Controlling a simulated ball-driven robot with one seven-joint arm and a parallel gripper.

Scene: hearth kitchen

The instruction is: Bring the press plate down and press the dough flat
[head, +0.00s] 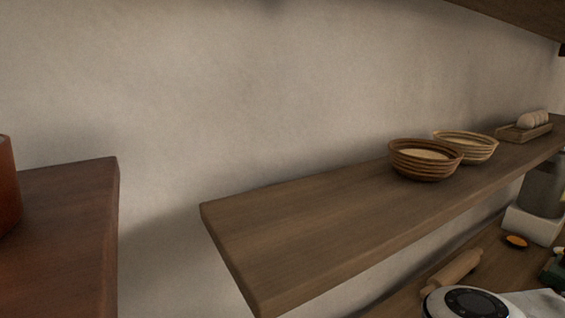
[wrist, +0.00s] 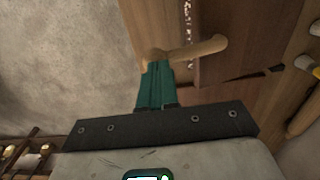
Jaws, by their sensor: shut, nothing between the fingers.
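In the wrist view my gripper (wrist: 156,68) has its two green fingers together, with nothing between them. A light wooden handle (wrist: 205,47) with a rounded end lies just beyond the fingertips and reaches to the right. Its near end is close to the fingertips, and I cannot tell if they touch. A brown wooden surface (wrist: 245,25) lies behind the handle. I cannot make out the press plate or the dough for certain in either view. My gripper is not clearly visible in the head view.
A wooden shelf (head: 300,220) crosses the head view, holding two striped baskets (head: 425,160) and a tray (head: 522,132) with pale rolls. A rolling pin (head: 455,271) and a small orange item (head: 515,241) lie below. A reddish-brown ledge (head: 70,230) is at left.

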